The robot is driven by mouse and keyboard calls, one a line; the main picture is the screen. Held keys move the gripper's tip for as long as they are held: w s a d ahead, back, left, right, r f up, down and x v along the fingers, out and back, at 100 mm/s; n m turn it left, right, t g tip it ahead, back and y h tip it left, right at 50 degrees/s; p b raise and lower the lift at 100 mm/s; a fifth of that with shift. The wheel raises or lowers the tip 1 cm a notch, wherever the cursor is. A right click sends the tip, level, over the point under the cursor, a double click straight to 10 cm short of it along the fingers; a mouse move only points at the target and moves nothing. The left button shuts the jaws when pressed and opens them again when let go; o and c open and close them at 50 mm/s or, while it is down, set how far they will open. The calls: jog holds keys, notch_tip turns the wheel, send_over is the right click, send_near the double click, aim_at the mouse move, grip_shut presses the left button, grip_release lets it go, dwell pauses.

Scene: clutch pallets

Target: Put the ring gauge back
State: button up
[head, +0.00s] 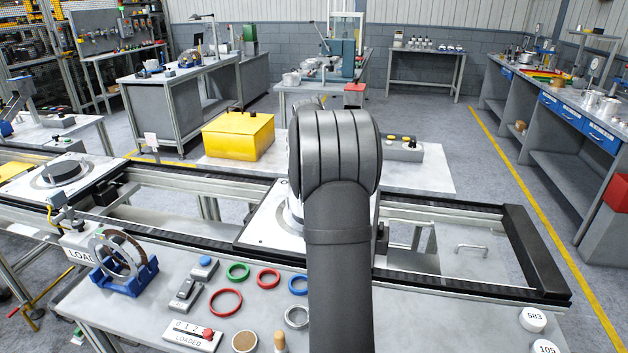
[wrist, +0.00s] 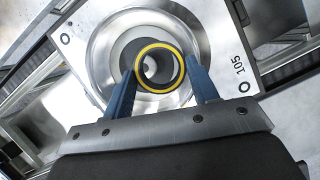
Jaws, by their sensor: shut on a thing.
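In the wrist view, my gripper (wrist: 161,82) has its two blue fingers shut on a dark hollow ring with a yellow rim, which I take to be the ring gauge (wrist: 160,88). The ring is over the round metal recess (wrist: 103,55) of the pallet marked 105 (wrist: 236,45). I cannot tell whether it touches anything beneath it. In the head view, my own arm hides the gripper, the held ring and part of that pallet (head: 262,225).
The front table has a green ring (head: 238,280), two red rings (head: 226,313), a blue ring (head: 291,287) and a metal ring (head: 287,320). A blue cradle (head: 125,281) holds upright rings at left. A labelled slider block (head: 190,337) sits in front. Dark conveyor rails (head: 430,279) run behind.

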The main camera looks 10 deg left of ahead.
jog(key=s+d+r, duration=0.2)
jog(key=d+r, duration=0.3)
jog(key=d, duration=0.3)
jog(key=s+a+f, duration=0.1)
jog(key=s+f, duration=0.2)
jog(key=s, duration=0.8)
jog(key=s+a+f, duration=0.2)
jog(key=s+f, duration=0.2)
jog(key=s, duration=0.7)
jog(key=s+a+f, duration=0.1)
jog(key=s+f, duration=0.2)
jog(key=s, duration=0.8)
send_over(262, 310)
jog(key=s, duration=0.2)
jog(key=f, duration=0.7)
jog(key=shift+w+a, duration=0.2)
jog(key=shift+w, duration=0.05)
jog(key=shift+f, duration=2.05)
jog(key=shift+f, duration=0.15)
jog(key=o, duration=0.9)
